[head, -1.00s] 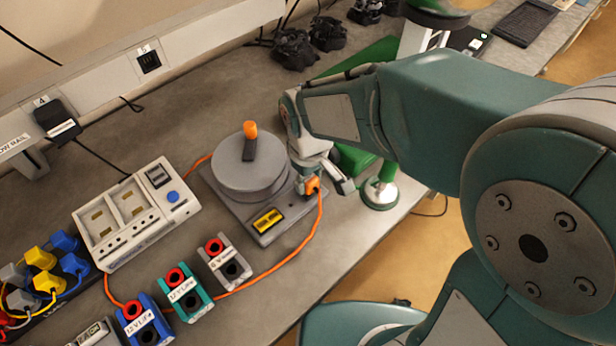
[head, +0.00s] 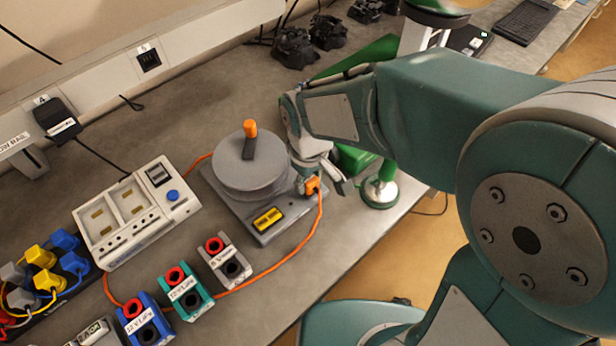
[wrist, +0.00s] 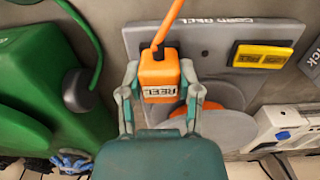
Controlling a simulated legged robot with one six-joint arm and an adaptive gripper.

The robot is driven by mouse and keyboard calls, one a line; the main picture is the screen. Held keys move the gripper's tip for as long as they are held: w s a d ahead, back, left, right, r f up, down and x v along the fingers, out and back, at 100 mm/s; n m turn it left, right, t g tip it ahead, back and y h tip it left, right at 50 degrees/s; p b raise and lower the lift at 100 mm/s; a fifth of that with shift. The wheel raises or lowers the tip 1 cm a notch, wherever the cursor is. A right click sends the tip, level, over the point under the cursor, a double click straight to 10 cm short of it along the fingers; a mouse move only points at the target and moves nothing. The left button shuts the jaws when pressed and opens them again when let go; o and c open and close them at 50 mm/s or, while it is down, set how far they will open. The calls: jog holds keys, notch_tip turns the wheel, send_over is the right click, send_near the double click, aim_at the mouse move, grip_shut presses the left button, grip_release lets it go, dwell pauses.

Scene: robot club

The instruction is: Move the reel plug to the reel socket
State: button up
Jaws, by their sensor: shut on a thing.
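The reel plug (wrist: 160,75) is an orange block labelled REEL with an orange cord leaving its far end in the wrist view. My gripper (wrist: 157,90) is shut on it, one finger on each side. In the head view the plug (head: 312,186) shows at the right edge of the grey cord reel base (head: 290,220), partly hidden by my gripper. A dark recess shows behind the plug in the wrist view; I cannot tell whether the plug sits in it. A yellow insert (head: 268,219) is on the base. I cannot tell which opening is the reel socket.
The reel drum (head: 248,165) with an orange-knobbed crank stands on the base. A green machine (wrist: 45,95) is close at left in the wrist view. A white power unit (head: 135,215) and several labelled battery blocks (head: 185,295) stand left. A wall rail (head: 150,65) runs behind.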

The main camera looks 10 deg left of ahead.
jog(key=o, duration=1.2)
jog(key=shift+f, duration=0.1)
notch_tip(320, 180, up, 12)
